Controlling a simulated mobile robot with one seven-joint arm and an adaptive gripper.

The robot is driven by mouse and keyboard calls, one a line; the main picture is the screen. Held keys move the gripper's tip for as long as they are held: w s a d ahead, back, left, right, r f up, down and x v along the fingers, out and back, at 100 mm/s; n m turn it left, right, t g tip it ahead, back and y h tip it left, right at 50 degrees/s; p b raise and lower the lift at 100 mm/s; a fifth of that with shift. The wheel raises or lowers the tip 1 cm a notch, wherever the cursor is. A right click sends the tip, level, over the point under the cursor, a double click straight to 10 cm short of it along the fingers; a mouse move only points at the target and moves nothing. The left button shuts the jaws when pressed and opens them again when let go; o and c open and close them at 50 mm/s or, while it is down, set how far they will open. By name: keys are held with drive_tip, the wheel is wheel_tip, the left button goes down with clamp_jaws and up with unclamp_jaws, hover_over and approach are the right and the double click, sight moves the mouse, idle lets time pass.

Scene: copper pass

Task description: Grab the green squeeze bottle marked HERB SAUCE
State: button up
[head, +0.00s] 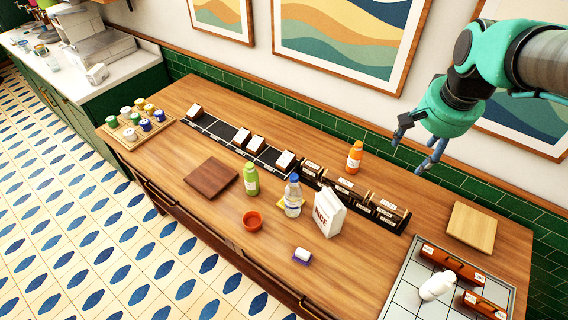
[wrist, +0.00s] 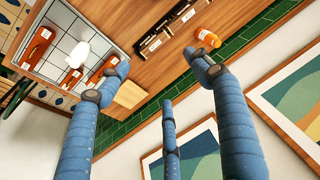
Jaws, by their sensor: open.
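The green squeeze bottle (head: 251,179) stands upright on the wooden counter in the head view, left of a clear water bottle and behind a terracotta bowl. Its label is too small to read. It does not show in the wrist view. My gripper (head: 420,143) is at the upper right of the head view, raised above the back of the counter and well to the right of the green bottle. In the wrist view its blue fingers (wrist: 165,85) are spread apart with nothing between them.
Close to the green bottle are a dark wooden board (head: 211,177), the terracotta bowl (head: 252,221), the water bottle (head: 293,196) and a white bag (head: 328,213). An orange bottle (head: 354,157) stands farther back, behind a black divided rack (head: 232,134). A tiled tray (head: 408,279) is front right.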

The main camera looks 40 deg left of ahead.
drive_tip(key=w+a+f+g+p, duration=0.1)
drive_tip(key=w+a+f, duration=0.1)
drive_tip(key=a, duration=0.5)
drive_tip(key=w+a+f+p, duration=0.1)
drive_tip(key=w+a+f, duration=0.1)
drive_tip(key=a, duration=0.5)
drive_tip(key=g+h+p, duration=0.1)
drive_tip(key=g+p, duration=0.1)
drive_tip(key=p, duration=0.4)
hover_over(250, 164)
drive_tip(key=shift+n, duration=0.4)
drive_tip(key=f, duration=2.1)
drive_tip(key=shift+w+d+f, duration=0.1)
drive_tip(key=shift+d+f, duration=0.05)
drive_tip(key=shift+d, duration=0.05)
drive_tip(key=shift+a+f, duration=0.15)
drive_tip(key=shift+a, duration=0.05)
drive_tip(key=shift+f, duration=0.1)
drive_tip(key=shift+f+p, duration=0.65)
drive_tip(key=shift+f, duration=3.5)
